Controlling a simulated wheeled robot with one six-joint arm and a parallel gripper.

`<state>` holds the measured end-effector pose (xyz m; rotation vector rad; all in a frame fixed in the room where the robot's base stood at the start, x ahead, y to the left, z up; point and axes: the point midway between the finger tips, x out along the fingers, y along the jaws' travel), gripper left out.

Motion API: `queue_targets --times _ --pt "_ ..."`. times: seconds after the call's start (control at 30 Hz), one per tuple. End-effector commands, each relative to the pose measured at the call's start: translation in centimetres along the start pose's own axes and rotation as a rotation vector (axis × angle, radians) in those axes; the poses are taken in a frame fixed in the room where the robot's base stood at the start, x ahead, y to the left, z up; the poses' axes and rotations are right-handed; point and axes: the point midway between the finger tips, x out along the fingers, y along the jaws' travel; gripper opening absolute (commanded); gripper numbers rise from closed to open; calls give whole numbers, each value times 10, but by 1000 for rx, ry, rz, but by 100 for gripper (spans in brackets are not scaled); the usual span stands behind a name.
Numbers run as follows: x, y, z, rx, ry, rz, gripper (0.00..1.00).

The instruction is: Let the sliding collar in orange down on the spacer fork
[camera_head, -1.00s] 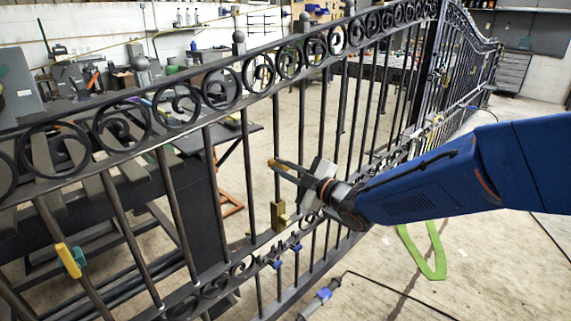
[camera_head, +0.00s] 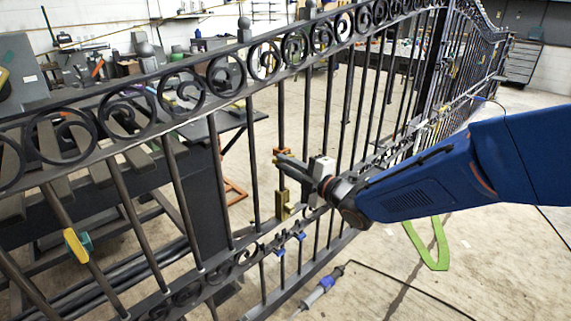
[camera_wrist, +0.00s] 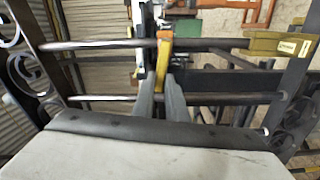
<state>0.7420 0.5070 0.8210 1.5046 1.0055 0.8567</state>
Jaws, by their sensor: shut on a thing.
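The orange collar (camera_wrist: 165,43) is on a dark gate bar in the wrist view, just beyond my fingertips. My gripper (camera_wrist: 162,84) is shut on it. In the head view my gripper (camera_head: 279,157) reaches the bar from the right, and only a little orange shows at the fingertips. The spacer fork (camera_head: 281,204) is a brass-yellow block low on the same bar, just above the lower rail. It also shows in the wrist view (camera_wrist: 284,44), at the right along that bar. A clear length of bar separates the collar from the fork.
Parallel gate bars stand on both sides of my gripper, with a scrolled rail (camera_head: 200,92) above. A yellow and teal piece (camera_head: 77,245) is on a bar at the left. Small blue fittings (camera_head: 300,237) sit on the lower rail. A workbench stands behind the gate.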

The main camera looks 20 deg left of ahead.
Motion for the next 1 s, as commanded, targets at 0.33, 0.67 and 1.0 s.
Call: queue_targets --times 0.33,0.67,1.0 --pt "0 0 0 -1 1 0 29" --pt "-1 1 0 0 0 1 31" --pt "-45 2 0 0 -1 2 31"
